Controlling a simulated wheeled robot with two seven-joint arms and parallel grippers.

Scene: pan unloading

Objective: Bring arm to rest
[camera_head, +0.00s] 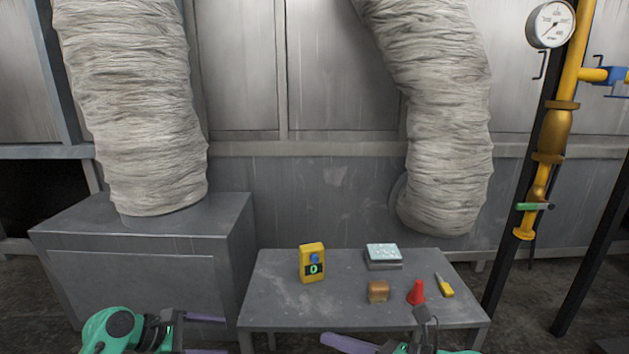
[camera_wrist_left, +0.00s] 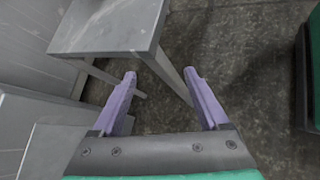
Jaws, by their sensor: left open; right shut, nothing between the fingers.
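My left gripper (camera_head: 216,335) is at the bottom left of the head view, left of the table (camera_head: 275,295) and in front of the grey cabinet. Its two purple fingers are apart with nothing between them. In the left wrist view the same open gripper (camera_wrist_left: 160,75) is over the dark floor, apart from the table's corner (camera_wrist_left: 130,35). My right gripper (camera_head: 332,339) shows at the bottom edge of the head view, in front of the table's near edge. Its purple fingers are together and hold nothing; part of it is cut off by the frame.
On the table stand a yellow device with a display (camera_head: 312,264), a pale-topped block (camera_head: 383,255), a small brown box (camera_head: 377,291), a red cone (camera_head: 416,292) and a yellow-handled tool (camera_head: 445,287). A grey cabinet (camera_head: 140,270) is left; yellow pipework (camera_head: 556,125) is right.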

